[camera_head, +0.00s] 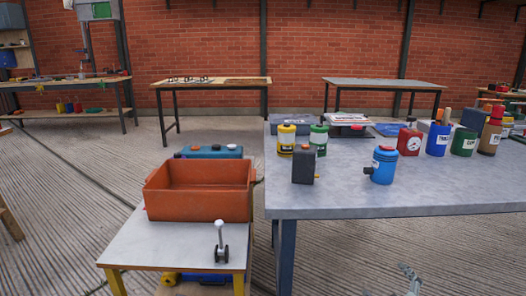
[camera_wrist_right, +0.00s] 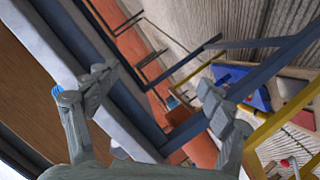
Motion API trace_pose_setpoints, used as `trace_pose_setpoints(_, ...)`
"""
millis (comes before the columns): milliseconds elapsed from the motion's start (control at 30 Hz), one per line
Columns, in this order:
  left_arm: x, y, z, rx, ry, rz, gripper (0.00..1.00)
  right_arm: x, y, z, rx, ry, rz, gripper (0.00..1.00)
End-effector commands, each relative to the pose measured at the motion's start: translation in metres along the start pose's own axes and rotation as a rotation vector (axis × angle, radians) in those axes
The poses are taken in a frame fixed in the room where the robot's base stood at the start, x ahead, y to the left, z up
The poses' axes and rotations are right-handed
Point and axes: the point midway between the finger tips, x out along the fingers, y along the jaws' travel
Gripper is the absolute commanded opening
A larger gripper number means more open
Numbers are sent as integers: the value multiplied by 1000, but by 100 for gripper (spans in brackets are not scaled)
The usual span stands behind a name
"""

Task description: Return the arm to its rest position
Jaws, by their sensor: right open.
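My right gripper (camera_head: 410,278) shows at the bottom edge of the head view, in front of and below the front edge of the grey table (camera_head: 420,195). Only a small grey part of it shows there. In the right wrist view my right gripper (camera_wrist_right: 155,87) has its two grey fingers wide apart with nothing between them. Behind the fingers are tilted table beams and legs. My left gripper is in neither view.
The grey table bears blue, yellow, green and dark containers, with a blue canister (camera_head: 382,167) near its front. An orange crate (camera_head: 200,205) stands on a low white table (camera_head: 160,240) at left, behind a small lever (camera_head: 220,240). Ribbed floor lies open at far left.

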Motion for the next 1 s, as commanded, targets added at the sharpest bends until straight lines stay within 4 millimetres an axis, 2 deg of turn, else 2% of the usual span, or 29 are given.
trace_pose_setpoints(33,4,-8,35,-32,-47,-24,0,-11,-23,32,64,-106,-57,82)
trace_pose_setpoints(100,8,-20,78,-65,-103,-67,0,-29,-53,73,144,-248,-128,82)
trace_pose_setpoints(200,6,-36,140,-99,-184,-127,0,-64,-96,123,246,-442,-228,82)
trace_pose_setpoints(300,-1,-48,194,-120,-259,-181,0,-102,-133,160,326,-611,-312,82)
trace_pose_setpoints(433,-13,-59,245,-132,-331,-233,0,-144,-165,189,393,-767,-392,82)
trace_pose_setpoints(500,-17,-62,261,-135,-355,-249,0,-159,-175,197,414,-818,-418,82)
trace_pose_setpoints(600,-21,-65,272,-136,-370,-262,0,-169,-182,202,428,-854,-436,82)
trace_pose_setpoints(1000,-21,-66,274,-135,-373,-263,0,-170,-183,203,428,-859,-438,82)
